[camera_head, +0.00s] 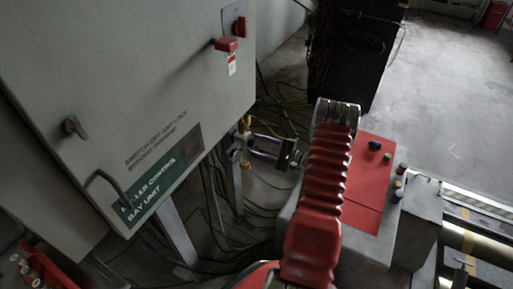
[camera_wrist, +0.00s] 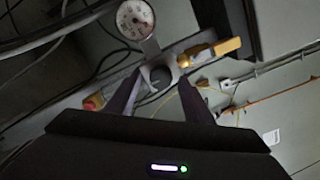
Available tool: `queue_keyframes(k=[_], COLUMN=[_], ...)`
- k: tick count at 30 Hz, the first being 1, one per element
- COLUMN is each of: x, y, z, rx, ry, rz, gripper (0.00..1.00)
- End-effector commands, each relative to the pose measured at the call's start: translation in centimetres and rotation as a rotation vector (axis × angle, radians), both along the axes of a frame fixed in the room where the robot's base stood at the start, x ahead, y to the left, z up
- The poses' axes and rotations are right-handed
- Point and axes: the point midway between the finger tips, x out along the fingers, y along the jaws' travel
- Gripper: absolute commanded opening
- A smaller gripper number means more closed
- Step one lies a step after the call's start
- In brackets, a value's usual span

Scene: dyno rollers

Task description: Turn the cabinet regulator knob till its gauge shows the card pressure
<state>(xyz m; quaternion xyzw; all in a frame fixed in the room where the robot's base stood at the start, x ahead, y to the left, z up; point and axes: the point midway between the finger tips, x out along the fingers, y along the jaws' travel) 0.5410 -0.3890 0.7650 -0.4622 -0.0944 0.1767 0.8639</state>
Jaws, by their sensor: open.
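The regulator shows in the wrist view with a round dark knob (camera_wrist: 161,76), a metal body and a brass-yellow fitting (camera_wrist: 214,52). Its white-faced gauge (camera_wrist: 135,19) sits above the knob, too small to read surely. My gripper (camera_wrist: 159,82) is open, with one dark finger on each side of the knob; I cannot tell whether they touch it. In the head view my gripper (camera_head: 283,152) is beside the grey cabinet (camera_head: 110,75), close to a brass fitting (camera_head: 243,138). The knob and gauge cannot be made out there. I cannot identify a pressure card.
A red switch handle (camera_head: 226,44) with a red-and-white tag (camera_head: 232,65) sticks out from the cabinet. Two dark handles are lower on its door. Loose cables lie below. A grey console with a red top (camera_head: 370,165) stands at right. Open floor lies beyond.

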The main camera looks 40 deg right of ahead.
Motion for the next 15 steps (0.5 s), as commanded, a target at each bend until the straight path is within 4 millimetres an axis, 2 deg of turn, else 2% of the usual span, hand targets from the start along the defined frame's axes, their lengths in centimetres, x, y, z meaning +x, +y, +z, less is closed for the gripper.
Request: queue_keyframes(k=[8, 15], x=[0.11, 0.10], y=[0.06, 0.06], z=[-0.02, -0.01], rx=[0.000, 0.000], ry=[0.000, 0.000], rz=[0.000, 0.000], gripper=[0.47, 0.30])
